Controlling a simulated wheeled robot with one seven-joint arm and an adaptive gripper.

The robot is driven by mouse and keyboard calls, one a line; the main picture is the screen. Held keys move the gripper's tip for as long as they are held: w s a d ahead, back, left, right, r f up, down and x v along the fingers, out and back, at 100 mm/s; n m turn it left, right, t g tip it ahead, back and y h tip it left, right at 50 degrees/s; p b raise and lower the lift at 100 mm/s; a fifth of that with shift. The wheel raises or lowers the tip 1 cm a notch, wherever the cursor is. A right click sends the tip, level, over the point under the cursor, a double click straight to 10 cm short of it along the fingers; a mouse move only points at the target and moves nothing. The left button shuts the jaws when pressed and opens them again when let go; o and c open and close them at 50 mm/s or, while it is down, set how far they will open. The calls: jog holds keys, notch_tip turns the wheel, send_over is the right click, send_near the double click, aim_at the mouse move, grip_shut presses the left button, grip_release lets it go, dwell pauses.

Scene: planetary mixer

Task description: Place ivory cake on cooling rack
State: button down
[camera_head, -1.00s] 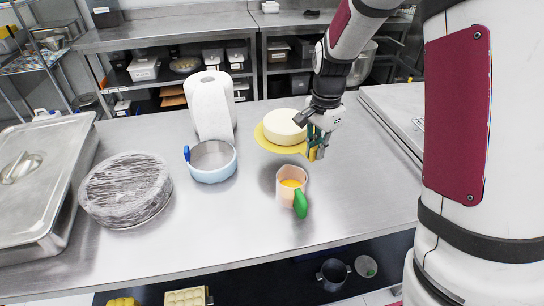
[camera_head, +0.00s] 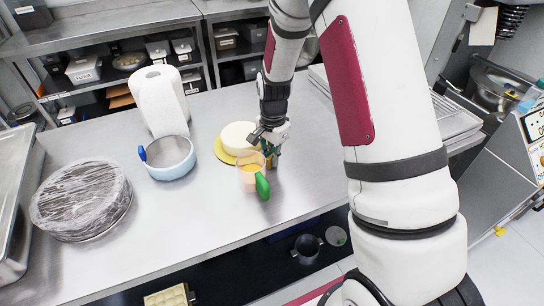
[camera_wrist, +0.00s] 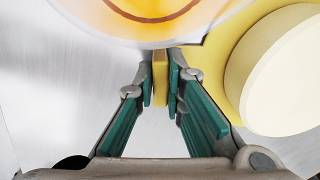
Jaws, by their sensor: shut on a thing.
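The ivory cake (camera_head: 238,133) is a pale round block on a thin yellow round board (camera_head: 224,152). In the wrist view the cake (camera_wrist: 285,75) is at the right, on the yellow board (camera_wrist: 222,35). My gripper (camera_head: 270,152) is at the board's right side in the head view, partly behind the jug. In the wrist view my gripper's green-padded fingers (camera_wrist: 161,80) are closed on a narrow yellow tab (camera_wrist: 160,72), which appears to belong to the board. I cannot tell whether the board is clear of the table. I cannot make out a cooling rack.
An orange jug (camera_head: 249,180) with a green handle stands close in front of the board and gripper. A blue-rimmed pan (camera_head: 170,170), paper towel roll (camera_head: 160,100) and wrapped round tin (camera_head: 80,200) stand left. A metal tray (camera_head: 452,118) lies at the right.

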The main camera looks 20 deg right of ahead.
jog(key=shift+f, duration=0.1)
jog(key=c, duration=1.7)
grip_release()
jog(key=shift+o, duration=0.2)
